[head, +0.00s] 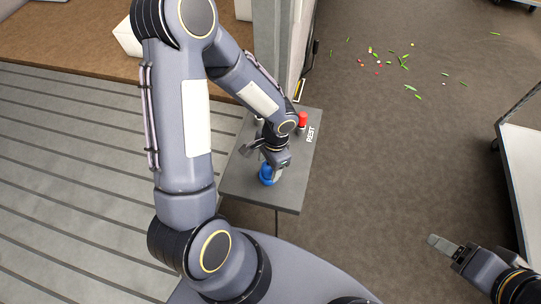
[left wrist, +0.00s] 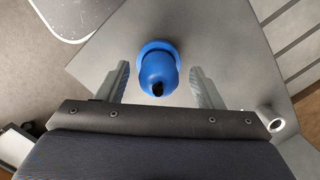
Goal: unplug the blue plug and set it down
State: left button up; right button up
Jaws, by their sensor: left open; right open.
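The blue plug (head: 266,174) is on the grey table (head: 288,195), near its front part. In the left wrist view the blue plug (left wrist: 157,70) has a wide round collar and a rounded body with a dark spot at its near end. My left gripper (head: 273,170) is open above it. In the left wrist view its two fingers (left wrist: 160,84) stand on either side of the plug with a gap at each side. Whether the plug sits in a socket is hidden. My right gripper (head: 438,242) is at the lower right, away from the table, and holds nothing visible.
A post (head: 270,45) rises behind the table. Green and red scraps (head: 405,67) litter the floor. A pale-topped cart (head: 525,165) stands at the right.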

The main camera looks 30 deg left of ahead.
pick_arm(q)
jog(key=shift+s+f, duration=0.1)
jog(key=shift+f, duration=0.5)
jog(key=c, duration=1.2)
jog(key=shift+r, duration=0.2)
jog(key=shift+r+p, duration=1.1)
jog(key=shift+r, duration=0.4)
jog(key=shift+r+p, duration=1.4)
jog(key=shift+r, duration=0.55)
